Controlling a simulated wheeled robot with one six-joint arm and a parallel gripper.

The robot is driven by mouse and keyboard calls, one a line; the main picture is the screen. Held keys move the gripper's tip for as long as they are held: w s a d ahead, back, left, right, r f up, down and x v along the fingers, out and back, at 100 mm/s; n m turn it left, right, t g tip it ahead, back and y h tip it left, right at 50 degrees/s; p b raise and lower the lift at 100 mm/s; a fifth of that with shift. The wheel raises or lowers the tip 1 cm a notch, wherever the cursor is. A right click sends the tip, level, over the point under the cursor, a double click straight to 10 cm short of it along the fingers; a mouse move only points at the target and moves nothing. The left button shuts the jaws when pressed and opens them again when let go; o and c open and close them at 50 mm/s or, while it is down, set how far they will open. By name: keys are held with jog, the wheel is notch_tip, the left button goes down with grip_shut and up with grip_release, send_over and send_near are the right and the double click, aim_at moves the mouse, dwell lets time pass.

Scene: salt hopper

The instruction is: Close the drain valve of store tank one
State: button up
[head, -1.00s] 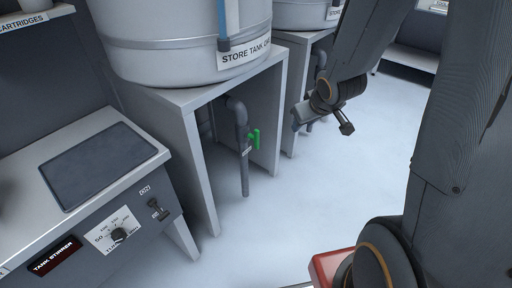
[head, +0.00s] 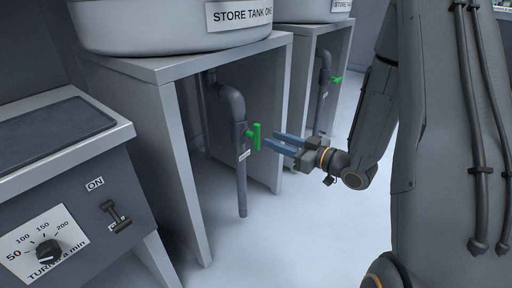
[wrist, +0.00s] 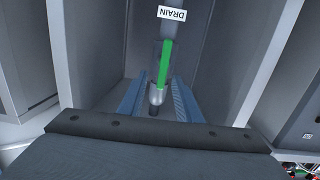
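Store tank one (head: 165,28) stands on a grey stand at the upper left of the head view. Its grey drain pipe (head: 241,185) bends down under the stand and carries a green valve handle (head: 256,137). The handle stands upright, in line with the pipe. My gripper (head: 276,142) is open, with its blue fingers pointing left just short of the handle. In the wrist view the green handle (wrist: 164,65) shows beyond and between the open fingers (wrist: 160,95), with a label reading DRAIN (wrist: 179,14) above it. I see no contact.
A second tank's drain pipe with a green handle (head: 336,79) stands behind to the right. The stand's legs (head: 188,185) flank the first pipe. A control console (head: 75,225) with a dial and switch is at the lower left. The floor (head: 290,245) is clear.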

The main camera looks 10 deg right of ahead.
aim_at(260, 136)
jog(key=shift+y, duration=0.5)
jog(key=b+x, duration=0.1)
jog(key=x, duration=0.1)
jog(key=b+x, duration=0.1)
jog(key=x, duration=0.2)
jog(key=b+x, duration=0.1)
jog(key=x, duration=0.1)
jog(key=shift+w+a+f+b, duration=0.1)
jog(key=shift+a+f+b, duration=0.15)
jog(key=shift+a+b, duration=0.1)
jog(key=shift+c, duration=0.4)
grip_shut()
